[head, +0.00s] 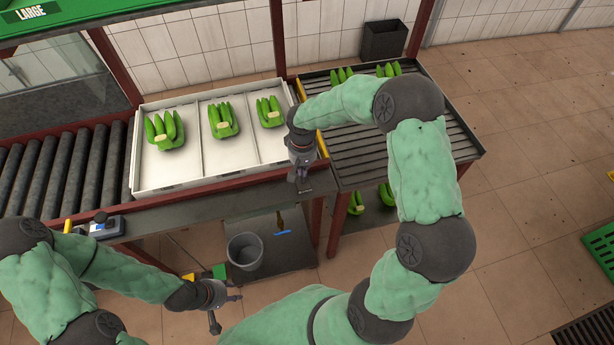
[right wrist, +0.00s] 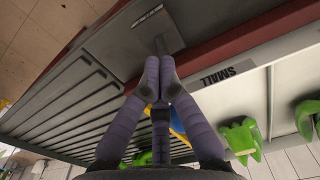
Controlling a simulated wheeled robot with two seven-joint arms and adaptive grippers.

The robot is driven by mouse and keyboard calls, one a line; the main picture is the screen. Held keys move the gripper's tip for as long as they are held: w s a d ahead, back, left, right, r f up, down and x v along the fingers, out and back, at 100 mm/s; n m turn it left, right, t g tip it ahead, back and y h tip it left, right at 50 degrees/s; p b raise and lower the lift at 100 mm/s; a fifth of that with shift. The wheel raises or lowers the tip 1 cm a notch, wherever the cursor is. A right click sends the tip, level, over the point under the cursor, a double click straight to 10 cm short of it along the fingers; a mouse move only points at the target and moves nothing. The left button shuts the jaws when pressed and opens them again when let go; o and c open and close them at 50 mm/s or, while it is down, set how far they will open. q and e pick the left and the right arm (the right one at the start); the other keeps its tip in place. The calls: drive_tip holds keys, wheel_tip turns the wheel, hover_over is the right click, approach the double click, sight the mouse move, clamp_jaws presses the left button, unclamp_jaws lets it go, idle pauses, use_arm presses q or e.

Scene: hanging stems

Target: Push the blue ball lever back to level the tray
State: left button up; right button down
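The white three-part tray (head: 190,184) lies on the line and holds a green banana bunch in each compartment. I cannot tell whether it is tilted. My right gripper (head: 301,184) is at the tray's front right corner. In the right wrist view its two fingers (right wrist: 159,66) are together at the tips, with nothing visible held. A blue piece (right wrist: 178,124) shows partly behind the fingers; the rest is hidden, and I cannot tell if it is the lever's ball. A grey plate (right wrist: 112,45) with a dark slot-like mark lies beyond the fingertips. My left gripper (head: 227,305) is open and empty, low at the front.
A roller conveyor (head: 60,180) is left of the tray, a slatted table (head: 400,150) with bananas is right. A small box (head: 104,229) with a blue part sits at the front left. A grey bucket (head: 245,251) stands below.

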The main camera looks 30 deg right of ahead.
drive_tip(key=shift+s+r, duration=0.1)
drive_tip(key=shift+s, duration=0.15)
wheel_tip(320, 180, up, 10)
drive_tip(key=p, duration=0.6)
idle(0.5)
